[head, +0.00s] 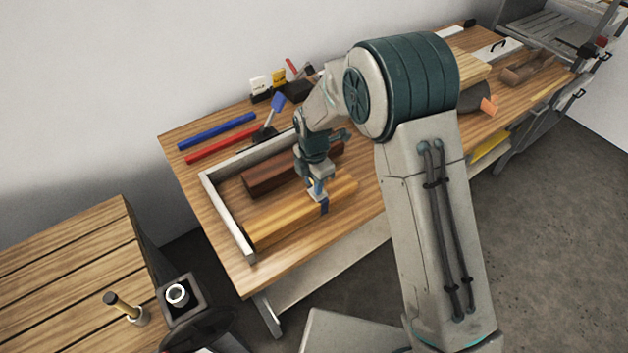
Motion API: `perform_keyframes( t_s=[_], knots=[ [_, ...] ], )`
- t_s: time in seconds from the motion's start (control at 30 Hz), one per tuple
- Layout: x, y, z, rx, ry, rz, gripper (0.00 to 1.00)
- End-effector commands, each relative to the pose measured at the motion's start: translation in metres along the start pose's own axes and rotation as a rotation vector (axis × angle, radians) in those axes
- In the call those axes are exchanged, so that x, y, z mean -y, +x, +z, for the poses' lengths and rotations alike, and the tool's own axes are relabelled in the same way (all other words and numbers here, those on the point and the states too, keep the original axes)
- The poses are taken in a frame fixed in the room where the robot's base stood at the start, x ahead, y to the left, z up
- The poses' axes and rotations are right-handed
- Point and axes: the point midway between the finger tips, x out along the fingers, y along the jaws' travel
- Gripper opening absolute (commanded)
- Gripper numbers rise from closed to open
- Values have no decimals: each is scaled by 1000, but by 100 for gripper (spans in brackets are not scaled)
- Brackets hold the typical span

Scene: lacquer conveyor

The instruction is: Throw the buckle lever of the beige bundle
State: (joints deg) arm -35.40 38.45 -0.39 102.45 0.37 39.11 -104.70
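The beige bundle (282,224) is a long light-wood block lying along the front of the workbench, inside a pale corner frame (222,213). A dark blue strap (324,205) wraps it near its right part. My gripper (318,192) points down at the top of this bundle, right at the strap. The fingers are too small to tell whether they are open or shut, or whether they touch the strap. The buckle lever cannot be made out; my gripper covers that spot. A dark brown bundle (268,178) lies behind the beige one, partly hidden by my arm.
Blue (217,131) and red (222,145) rods lie at the back left of the workbench (187,165). A blue-handled brush (272,117) is near them. A slatted table (70,265) stands at the lower left. My arm hides the bench's middle.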

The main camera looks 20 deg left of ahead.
Motion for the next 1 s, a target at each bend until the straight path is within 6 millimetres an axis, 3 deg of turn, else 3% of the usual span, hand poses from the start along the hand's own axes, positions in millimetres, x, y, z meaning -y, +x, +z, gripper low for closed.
perform_keyframes(
  t_s=[0.37, 1.0],
  knots=[
    [-1, 7, -7, 114, -5, 2, 6],
    [-1, 26, -25, 564, -5, 2, 6]
  ],
)
